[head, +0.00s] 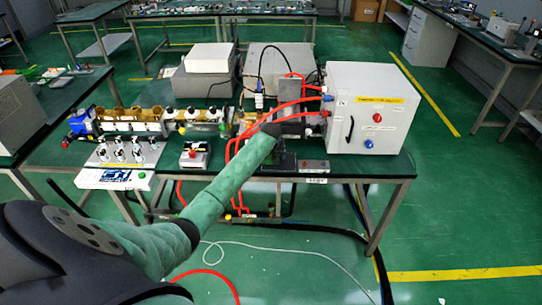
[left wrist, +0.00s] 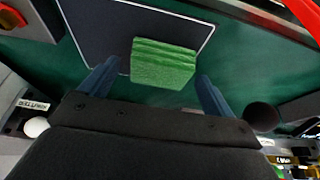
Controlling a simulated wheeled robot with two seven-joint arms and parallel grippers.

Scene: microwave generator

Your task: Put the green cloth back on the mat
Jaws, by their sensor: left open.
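The green cloth (left wrist: 163,63) is a small folded, ridged piece in the left wrist view. It overlaps the near edge of a dark mat (left wrist: 98,27) with a pale border; part of the cloth appears to reach past that edge over the green tabletop. My left gripper (left wrist: 159,70) is open, its two blue fingers on either side of the cloth and apart from it. I cannot tell its height above the cloth. In the head view my left arm reaches to the middle of the bench, and the cloth and mat are hidden there. My right gripper is not in view.
A white box with a handle (head: 368,110) stands at the bench's right, with red hoses (head: 310,101) running close to my left wrist. A small red-button box (head: 195,155) and a row of fittings (head: 130,121) stand to the left. Grey boxes (head: 278,68) stand behind.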

